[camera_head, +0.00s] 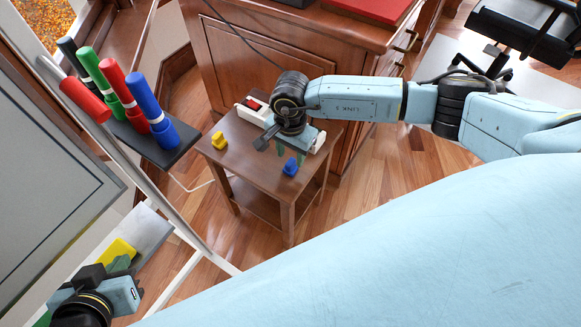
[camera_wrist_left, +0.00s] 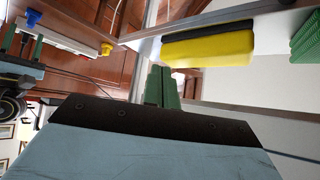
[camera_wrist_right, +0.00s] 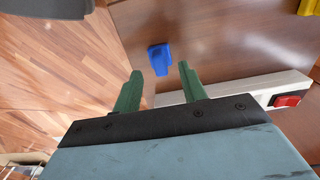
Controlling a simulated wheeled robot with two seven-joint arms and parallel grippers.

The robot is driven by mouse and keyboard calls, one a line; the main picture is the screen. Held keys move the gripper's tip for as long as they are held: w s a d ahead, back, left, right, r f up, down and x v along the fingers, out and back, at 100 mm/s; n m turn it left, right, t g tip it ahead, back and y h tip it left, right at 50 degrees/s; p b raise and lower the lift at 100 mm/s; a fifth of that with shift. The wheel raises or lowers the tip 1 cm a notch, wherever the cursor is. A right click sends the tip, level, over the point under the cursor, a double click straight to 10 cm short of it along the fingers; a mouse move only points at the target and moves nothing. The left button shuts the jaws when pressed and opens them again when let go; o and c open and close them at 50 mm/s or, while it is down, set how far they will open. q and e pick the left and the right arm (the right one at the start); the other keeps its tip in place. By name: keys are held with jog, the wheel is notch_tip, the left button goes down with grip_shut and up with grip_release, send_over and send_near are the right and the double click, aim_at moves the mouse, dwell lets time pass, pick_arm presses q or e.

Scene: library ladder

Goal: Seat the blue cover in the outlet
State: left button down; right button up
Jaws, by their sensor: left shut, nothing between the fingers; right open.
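The small blue cover (camera_head: 290,168) lies on the side table near its front right edge. In the right wrist view the blue cover (camera_wrist_right: 159,58) shows just beyond and between my right fingertips. My right gripper (camera_head: 290,156) is open and empty, pointing down above the table. The white outlet strip (camera_head: 250,112) with a red switch (camera_wrist_right: 287,100) lies along the table's back, partly hidden by my right gripper. Its sockets are mostly hidden. My left gripper (camera_wrist_left: 162,88) is shut and empty, away from the table near the whiteboard tray.
A yellow cover (camera_head: 218,140) sits at the table's left edge. The side table (camera_head: 245,160) stands against a wooden desk (camera_head: 260,60). A whiteboard ledge (camera_head: 150,235) with a yellow eraser (camera_wrist_left: 210,48) and a holder with several markers (camera_head: 150,140) are at the left.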

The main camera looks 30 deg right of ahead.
aim_at(291, 166)
pick_arm(q)
jog(key=shift+w+d+r+t+h+b, duration=0.25)
jog(key=shift+w+d+r+t, duration=0.15)
jog(key=shift+w+r+t, duration=0.4)
jog(key=shift+w+d+r+t+h+b, duration=0.15)
jog(key=shift+w+d+r+t+h, duration=0.2)
jog(key=shift+w+r+t, duration=0.4)
pick_arm(e)
jog(key=shift+f, duration=1.35)
pick_arm(q)
jog(key=shift+s+r, duration=0.1)
pick_arm(e)
grip_shut()
